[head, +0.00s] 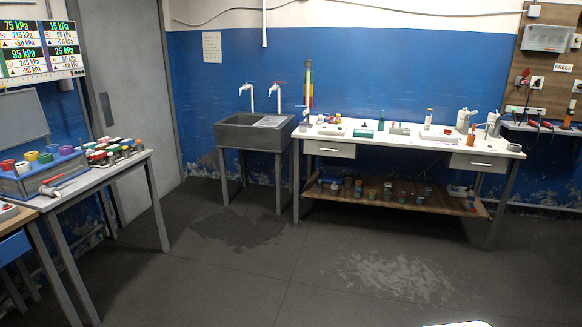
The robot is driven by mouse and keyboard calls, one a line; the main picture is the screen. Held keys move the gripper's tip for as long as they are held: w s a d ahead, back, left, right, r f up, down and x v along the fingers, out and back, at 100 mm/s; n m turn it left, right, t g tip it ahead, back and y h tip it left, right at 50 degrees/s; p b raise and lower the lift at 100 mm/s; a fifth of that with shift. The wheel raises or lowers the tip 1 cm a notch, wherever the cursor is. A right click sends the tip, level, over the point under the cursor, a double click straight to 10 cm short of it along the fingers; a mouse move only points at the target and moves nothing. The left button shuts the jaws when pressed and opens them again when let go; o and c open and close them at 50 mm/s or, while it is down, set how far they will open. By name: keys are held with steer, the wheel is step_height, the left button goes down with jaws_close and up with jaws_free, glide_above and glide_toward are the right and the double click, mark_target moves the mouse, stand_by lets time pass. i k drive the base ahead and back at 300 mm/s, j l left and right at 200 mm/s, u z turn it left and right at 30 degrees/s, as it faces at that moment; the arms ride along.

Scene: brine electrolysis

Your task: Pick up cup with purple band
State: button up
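The cup with a purple band is not certain at this size. A small purple-topped item (66,150) stands at the right end of a row of coloured cups in the blue-grey rack (42,181) on the left table. Red, yellow and green ones stand beside it. Another small purple spot (304,127) shows at the left end of the white table by the back wall, too small to identify. My gripper is not in view.
The left table (105,172) also holds several colour-topped containers (112,150). A grey sink (251,135) and the white table (385,138) with a lower shelf (395,197) line the blue wall. The floor (250,270) between is clear, with damp and pale patches.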

mark_target(303, 125)
steer(key=i+l, duration=0.1)
steer(key=i, duration=2.15)
steer(key=i+l, duration=0.1)
steer(key=i, duration=2.15)
steer(key=i+u, duration=0.2)
steer(key=i, duration=0.2)
steer(key=i+l+u, duration=0.15)
steer(key=i, duration=0.25)
steer(key=i+l+u, duration=0.2)
steer(key=i, duration=0.2)
